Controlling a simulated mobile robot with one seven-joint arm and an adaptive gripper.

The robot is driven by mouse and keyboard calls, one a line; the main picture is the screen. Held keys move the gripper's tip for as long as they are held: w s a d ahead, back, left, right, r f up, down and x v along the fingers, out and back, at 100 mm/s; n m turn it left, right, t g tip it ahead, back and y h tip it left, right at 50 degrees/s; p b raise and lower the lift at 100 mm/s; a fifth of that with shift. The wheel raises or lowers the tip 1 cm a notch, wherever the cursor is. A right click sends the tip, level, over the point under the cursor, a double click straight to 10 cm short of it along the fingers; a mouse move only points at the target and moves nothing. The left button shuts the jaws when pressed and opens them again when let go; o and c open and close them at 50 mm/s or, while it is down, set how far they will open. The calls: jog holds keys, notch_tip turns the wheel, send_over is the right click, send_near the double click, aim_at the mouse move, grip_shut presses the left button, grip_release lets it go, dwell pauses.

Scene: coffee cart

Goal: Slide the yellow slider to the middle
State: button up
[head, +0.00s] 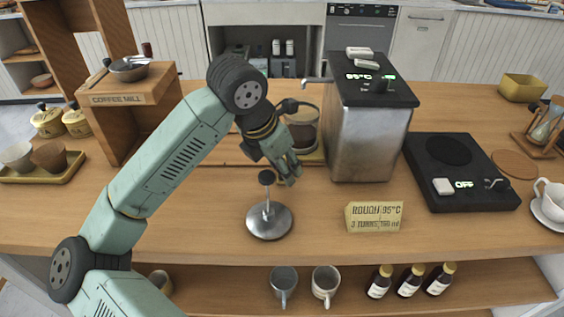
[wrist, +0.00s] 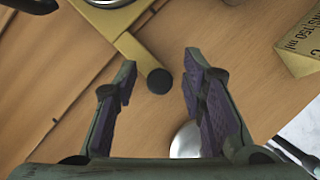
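No part that I can surely call the yellow slider shows in either view. My gripper (head: 288,172) is in the middle of the cart, in front of the coffee dripper stand and just above and right of the black-knobbed metal tamper (head: 269,221). In the wrist view my gripper (wrist: 160,62) is open, its two fingers apart with nothing held. The yellow base of the dripper stand (wrist: 133,48) lies ahead of the fingers. A round black knob (wrist: 159,81) shows between them. The coffee mill (head: 133,104) stands at the left, partly behind my arm.
The metal boiler (head: 368,140) marked 95°C stands right of my gripper. A black hot plate (head: 455,188) reading OFF is farther right. A yellow sign (head: 374,217) stands near the front edge. The wooden top between tamper and sign is clear.

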jog(key=shift+c, duration=0.5)
grip_shut()
dwell(0.5)
